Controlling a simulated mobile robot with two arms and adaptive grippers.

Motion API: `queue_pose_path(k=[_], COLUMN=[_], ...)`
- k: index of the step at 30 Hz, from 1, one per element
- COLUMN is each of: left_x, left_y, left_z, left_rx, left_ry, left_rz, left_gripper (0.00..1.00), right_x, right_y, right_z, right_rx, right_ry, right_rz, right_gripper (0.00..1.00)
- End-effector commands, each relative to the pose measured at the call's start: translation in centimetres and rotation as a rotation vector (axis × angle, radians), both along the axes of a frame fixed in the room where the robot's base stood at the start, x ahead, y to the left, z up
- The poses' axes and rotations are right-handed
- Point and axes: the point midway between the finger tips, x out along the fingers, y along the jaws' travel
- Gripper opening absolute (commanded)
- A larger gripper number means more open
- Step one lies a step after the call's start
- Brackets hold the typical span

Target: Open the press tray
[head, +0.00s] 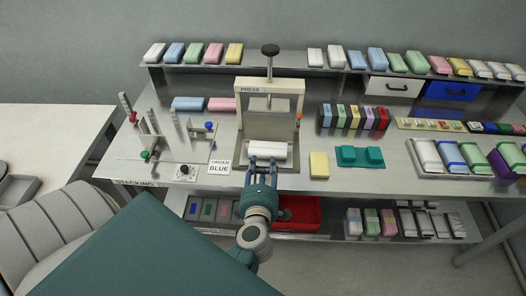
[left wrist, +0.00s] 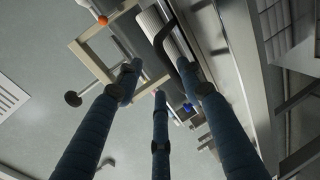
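The press (head: 270,85) stands at the middle of the bench, a cream frame with a black knob on top. Its tray (head: 286,165) sits low at the front of the frame, with a white block (head: 267,150) on it. My left gripper (head: 263,162) is at the tray's front edge, its fingers spread. In the left wrist view the fingers (left wrist: 160,78) are apart, near a black bar-like handle (left wrist: 165,38); I cannot tell whether they touch it. The press frame (left wrist: 92,45) also shows there. My right gripper is not in view.
A yellow block (head: 319,165) and a teal holder (head: 360,156) lie right of the press. An "ORDER BLUE" card (head: 219,167) and a small control box (head: 186,172) lie left of it. A red bin (head: 300,212) is on the lower shelf, below the bench edge.

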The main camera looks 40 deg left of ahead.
Motion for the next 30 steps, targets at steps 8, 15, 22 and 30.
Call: queue_pose_path(k=[8, 15, 22, 30], left_x=[0.6, 0.6, 0.6, -1.0], left_y=[0.1, 0.0, 0.0, -0.7], left_z=[7.0, 8.9, 9.1, 5.8], left_rx=[0.018, 0.020, 0.019, 0.001], left_ry=[-0.028, -0.025, -0.026, 0.044], left_rz=[-0.005, -0.007, -0.007, -0.003], left_gripper=[0.59, 0.79, 0.79, 0.42], right_x=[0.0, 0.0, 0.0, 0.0], right_y=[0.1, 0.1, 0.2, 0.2], right_z=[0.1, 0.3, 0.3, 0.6], right_rx=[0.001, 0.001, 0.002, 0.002], right_ry=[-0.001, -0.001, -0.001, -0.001], right_rz=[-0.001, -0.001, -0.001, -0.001], right_gripper=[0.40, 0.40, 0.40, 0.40])
